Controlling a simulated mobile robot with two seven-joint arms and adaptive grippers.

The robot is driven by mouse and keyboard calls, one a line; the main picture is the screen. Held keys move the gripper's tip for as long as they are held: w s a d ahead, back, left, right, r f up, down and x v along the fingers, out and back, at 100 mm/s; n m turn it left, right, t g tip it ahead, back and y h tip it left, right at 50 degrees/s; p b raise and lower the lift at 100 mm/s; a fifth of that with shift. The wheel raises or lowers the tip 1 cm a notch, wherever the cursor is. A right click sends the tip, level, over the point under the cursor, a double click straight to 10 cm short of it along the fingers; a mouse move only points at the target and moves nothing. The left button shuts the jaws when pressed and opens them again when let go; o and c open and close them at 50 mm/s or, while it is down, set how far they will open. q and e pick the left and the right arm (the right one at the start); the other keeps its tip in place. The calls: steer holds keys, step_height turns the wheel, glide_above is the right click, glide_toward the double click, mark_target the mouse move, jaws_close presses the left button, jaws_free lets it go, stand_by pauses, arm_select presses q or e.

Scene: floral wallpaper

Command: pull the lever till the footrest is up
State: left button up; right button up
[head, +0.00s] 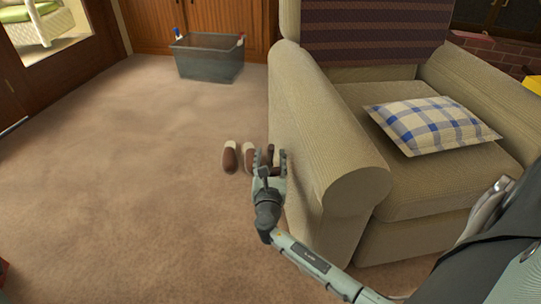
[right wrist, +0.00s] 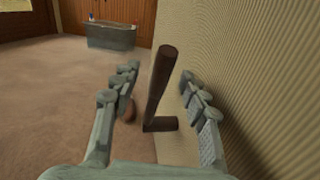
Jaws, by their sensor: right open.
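The beige armchair (head: 345,185) stands at the right in the head view. Its front panel (head: 425,235) hangs down below the seat, so the footrest is down. The dark brown lever (right wrist: 160,85) shows in the right wrist view beside the chair's side, nearly upright, its top leaning a little right, with a short foot running to the chair. My right gripper (head: 268,162) is at the outer side of the chair's arm. In the right wrist view its fingers (right wrist: 160,95) are open, one set on each side of the lever. In the head view the gripper mostly hides the lever.
Brown and white slippers (head: 230,158) lie on the carpet just beyond my gripper. A grey bin (head: 208,62) stands by the wooden cabinet (head: 150,25). A blue-checked pillow (head: 432,124) lies on the seat.

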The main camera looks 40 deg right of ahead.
steer(key=shift+w+d, duration=0.45)
steer(key=shift+w, duration=0.1)
jaws_close()
